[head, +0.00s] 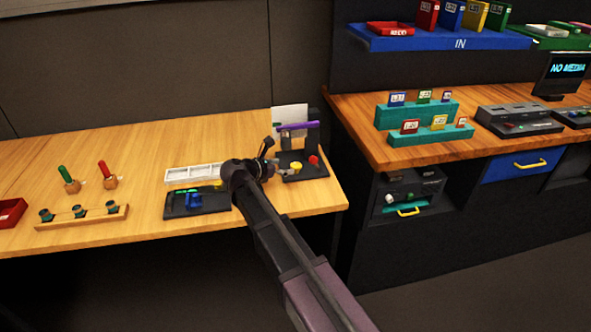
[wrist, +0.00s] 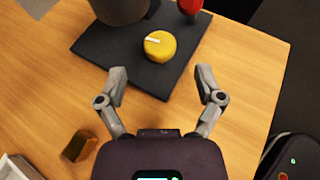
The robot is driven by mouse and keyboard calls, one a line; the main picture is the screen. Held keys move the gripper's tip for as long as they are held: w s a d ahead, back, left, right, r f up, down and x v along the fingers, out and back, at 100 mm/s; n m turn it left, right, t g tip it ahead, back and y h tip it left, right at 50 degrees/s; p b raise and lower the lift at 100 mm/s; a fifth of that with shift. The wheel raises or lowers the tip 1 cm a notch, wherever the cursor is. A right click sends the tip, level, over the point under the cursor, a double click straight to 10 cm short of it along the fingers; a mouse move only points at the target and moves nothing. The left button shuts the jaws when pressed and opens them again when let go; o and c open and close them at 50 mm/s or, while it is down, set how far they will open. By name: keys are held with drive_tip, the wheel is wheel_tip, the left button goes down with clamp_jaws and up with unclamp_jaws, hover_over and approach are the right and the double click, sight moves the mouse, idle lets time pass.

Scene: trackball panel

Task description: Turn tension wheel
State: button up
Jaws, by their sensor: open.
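The likely tension wheel is a yellow round knob (wrist: 160,46) with a white mark on its top, on a dark base plate (wrist: 125,62). In the head view the yellow knob (head: 296,167) sits beside a red knob (head: 314,160) near the table's right end. My gripper (wrist: 160,80) is open and empty. In the wrist view its two fingers are spread just short of the knob, apart from it. In the head view my gripper (head: 279,172) is left of the yellow knob, and my wrist hides part of the plate.
A dark post (wrist: 122,8) and the red knob (wrist: 190,5) stand on the plate close behind the yellow one. A purple bar (head: 298,126) crosses above. A white tray (head: 193,174) and a dark fixture with a blue part (head: 194,201) lie left of my wrist.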

sight(295, 165)
drive_tip(key=shift+b+x, duration=0.85)
drive_tip(key=shift+x, duration=1.95)
drive_tip(key=c, duration=1.1)
